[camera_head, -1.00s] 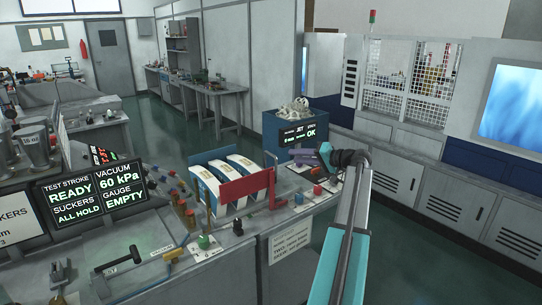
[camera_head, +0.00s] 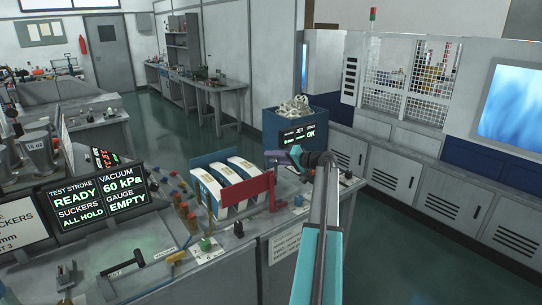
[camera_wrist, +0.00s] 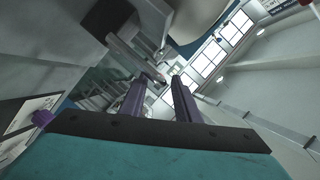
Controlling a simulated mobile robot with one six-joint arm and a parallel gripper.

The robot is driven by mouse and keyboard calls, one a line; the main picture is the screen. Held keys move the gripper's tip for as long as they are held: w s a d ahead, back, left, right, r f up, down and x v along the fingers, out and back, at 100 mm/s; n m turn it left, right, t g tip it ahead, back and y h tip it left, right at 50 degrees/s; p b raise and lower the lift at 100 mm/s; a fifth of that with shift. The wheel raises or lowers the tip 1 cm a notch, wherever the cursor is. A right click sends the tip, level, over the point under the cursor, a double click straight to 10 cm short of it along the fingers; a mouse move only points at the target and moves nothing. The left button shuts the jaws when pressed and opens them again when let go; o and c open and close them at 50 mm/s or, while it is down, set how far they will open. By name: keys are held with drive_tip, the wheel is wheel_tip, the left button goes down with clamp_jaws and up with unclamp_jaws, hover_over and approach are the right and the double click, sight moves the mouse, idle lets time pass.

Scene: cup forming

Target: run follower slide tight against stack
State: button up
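The follower slide appears to be the red plate (camera_head: 247,191) in the head view, upright at the near right side of the stack. I cannot tell whether the red plate touches the blanks. My gripper (camera_head: 276,156) is beyond and above the right end of the red plate, apart from it. In the wrist view its two purple fingers (camera_wrist: 160,92) are spread with a gap between them, and nothing is clearly held.
A display (camera_head: 98,187) reads READY, 60 kPa, ALL HOLD and EMPTY. A blue bin (camera_head: 297,125) holding pale items stands behind my gripper. Small knobs and a green button (camera_head: 205,244) sit on the bench near the rack. Floor is open beyond the bench.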

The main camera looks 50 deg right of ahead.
drive_tip(key=shift+x, duration=0.75)
clamp_jaws()
drive_tip(key=shift+a+f, duration=0.1)
